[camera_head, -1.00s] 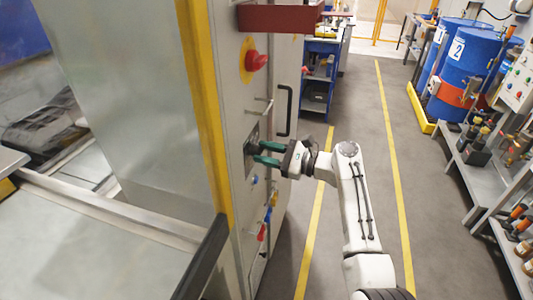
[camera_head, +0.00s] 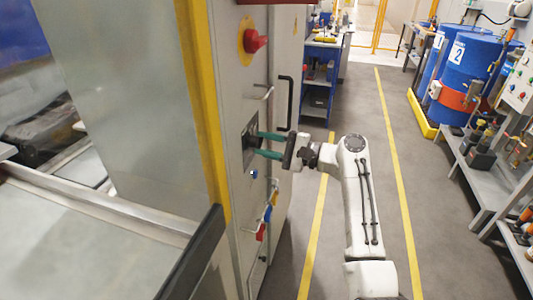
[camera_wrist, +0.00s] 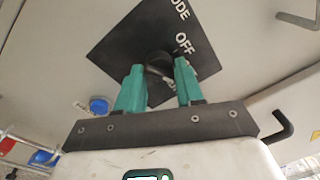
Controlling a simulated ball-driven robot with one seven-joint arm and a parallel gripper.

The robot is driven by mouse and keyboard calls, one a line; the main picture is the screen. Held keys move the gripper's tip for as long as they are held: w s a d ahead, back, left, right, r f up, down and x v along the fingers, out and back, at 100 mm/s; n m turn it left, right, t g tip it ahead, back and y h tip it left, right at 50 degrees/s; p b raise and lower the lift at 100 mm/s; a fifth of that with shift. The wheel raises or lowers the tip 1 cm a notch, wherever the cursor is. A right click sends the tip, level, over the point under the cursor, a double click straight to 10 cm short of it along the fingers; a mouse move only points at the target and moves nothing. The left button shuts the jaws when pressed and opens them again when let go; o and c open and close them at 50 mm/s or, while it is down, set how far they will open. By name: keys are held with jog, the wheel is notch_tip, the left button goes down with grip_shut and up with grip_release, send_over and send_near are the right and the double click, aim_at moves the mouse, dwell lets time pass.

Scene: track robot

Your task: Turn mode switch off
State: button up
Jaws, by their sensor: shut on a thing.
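The mode switch is a dark round knob (camera_wrist: 158,59) on a black square plate (camera_wrist: 118,50), with "OFF" and part of "MODE" in white beside it. The plate looks turned at an angle in the wrist view. In the head view the switch plate (camera_head: 250,131) is on the grey cabinet front, partly behind the fingers. My gripper (camera_head: 260,144) reaches it from the right with two green fingers. In the wrist view my gripper (camera_wrist: 157,78) has its fingertips on either side of the knob, shut on it. A pale pointer line shows between the fingers.
A red knob on yellow (camera_head: 254,41) is above the switch. A blue button (camera_wrist: 99,106) is close by. A black door handle (camera_head: 286,100) and a thin metal handle (camera_head: 264,93) stick out nearby. The aisle floor (camera_head: 360,120) is clear.

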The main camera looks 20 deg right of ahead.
jog(key=n+b, duration=0.1)
jog(key=f+n+b, duration=0.1)
jog(key=n+b, duration=0.5)
jog(key=n+g+y+b, duration=0.1)
jog(key=n+b, duration=0.4)
jog(key=shift+r+b, duration=0.15)
jog(key=shift+b, duration=0.15)
jog(key=shift+n, duration=0.3)
jog(key=o, duration=0.8)
jog(key=shift+c, duration=0.2)
jog(key=shift+o, duration=1.2)
jog(key=shift+r, duration=0.25)
jog(key=shift+d, duration=0.15)
jog(key=v, duration=1)
jog(key=shift+s+d+f, duration=0.15)
jog(key=shift+s+d, duration=0.05)
